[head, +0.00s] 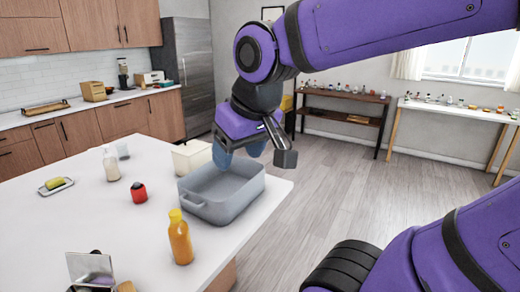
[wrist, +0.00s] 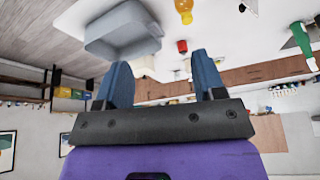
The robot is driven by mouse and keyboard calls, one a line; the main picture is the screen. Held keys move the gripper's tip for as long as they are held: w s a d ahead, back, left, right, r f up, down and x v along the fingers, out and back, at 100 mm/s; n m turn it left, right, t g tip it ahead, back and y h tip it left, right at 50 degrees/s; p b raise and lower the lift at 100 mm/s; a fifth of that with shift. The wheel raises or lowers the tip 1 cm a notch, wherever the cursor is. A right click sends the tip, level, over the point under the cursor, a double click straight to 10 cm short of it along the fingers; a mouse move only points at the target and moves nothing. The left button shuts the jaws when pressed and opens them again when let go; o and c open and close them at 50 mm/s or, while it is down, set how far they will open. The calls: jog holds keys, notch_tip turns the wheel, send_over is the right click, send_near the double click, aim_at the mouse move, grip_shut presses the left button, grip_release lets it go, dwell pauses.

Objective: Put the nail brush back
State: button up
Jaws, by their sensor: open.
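I cannot make out a nail brush for certain in either view. A small brown thing (head: 127,287), cut off by the bottom edge of the head view, is too little seen to name. My gripper (head: 240,152) is open, with its blue fingers above the far edge of the grey basin (head: 218,212) on the white island counter. In the wrist view my gripper (wrist: 155,85) shows two spread fingers with nothing between them. The basin also shows there (wrist: 120,35), upside down. The inside of the basin looks empty where visible.
On the island stand an orange bottle (head: 180,240), a red jar (head: 139,193), a white bottle (head: 111,165), a cream box (head: 192,156), a dish with a yellow-green block (head: 55,185) and an open metal box (head: 90,268). The counter's middle left is clear.

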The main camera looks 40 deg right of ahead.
jog(key=shift+t, duration=0.3)
jog(key=s, duration=0.1)
jog(key=s+d, duration=0.1)
jog(key=s+r, duration=0.1)
jog(key=shift+s+d, duration=0.3)
jog(key=shift+s, duration=0.1)
jog(key=shift+c, duration=0.4)
